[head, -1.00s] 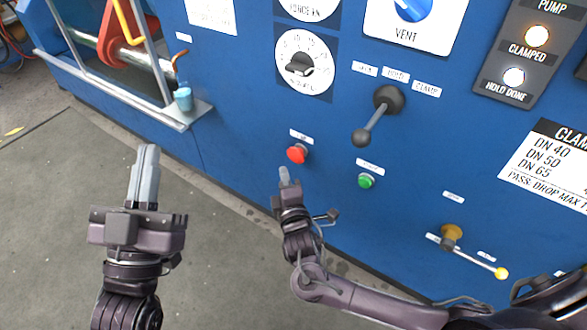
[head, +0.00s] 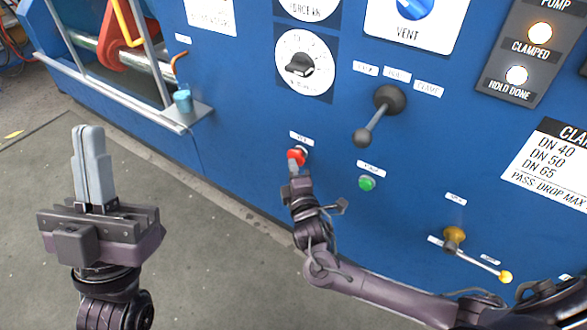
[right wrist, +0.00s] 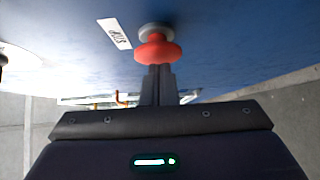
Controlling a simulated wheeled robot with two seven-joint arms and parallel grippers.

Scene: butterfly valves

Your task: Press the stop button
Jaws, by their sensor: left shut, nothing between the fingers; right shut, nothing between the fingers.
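The red stop button (head: 297,155) sticks out of the blue panel below a small white label. It also shows in the right wrist view (right wrist: 158,50), a red mushroom head on a grey collar, beside a label that reads STOP. My right gripper (head: 294,170) is shut and empty. Its fingertips (right wrist: 158,70) are at the red head and overlap its lower edge in both views; I cannot tell for sure whether they touch. My left gripper (head: 88,135) is shut and empty, pointing up over the floor at left, well away from the panel.
A green button (head: 367,183) sits right of the red one. A black-knobbed lever (head: 375,120) is above it, and a yellow-tipped lever (head: 478,262) is lower right. A small shelf with a blue cup (head: 183,100) juts out at left. The grey floor is clear.

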